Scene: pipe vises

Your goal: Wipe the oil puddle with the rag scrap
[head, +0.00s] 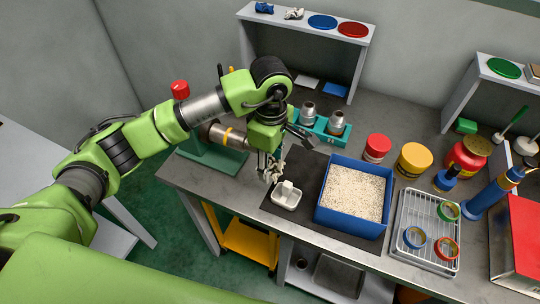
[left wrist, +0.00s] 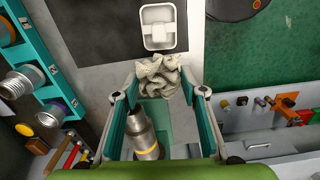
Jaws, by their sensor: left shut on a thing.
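The rag scrap (left wrist: 158,74) is a crumpled, grey-beige cloth in the left wrist view. My left gripper (left wrist: 160,96) is shut on it, with the rag bunched between and beyond its fingertips. In the head view my left gripper (head: 270,177) points down near the front edge of the workbench, just left of a small white dish (head: 287,204). The rag is hard to tell from the fingers there. I cannot make out an oil puddle in either view; the arm and gripper hide part of the bench. My right gripper is not in view.
A green vise (head: 212,158) holding a grey pipe with a yellow band stands left of my gripper. A blue bin of pale granules (head: 338,218) is right of the dish, on a dark mat (head: 306,167). A wire rack (head: 408,212) with tape rolls is farther right.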

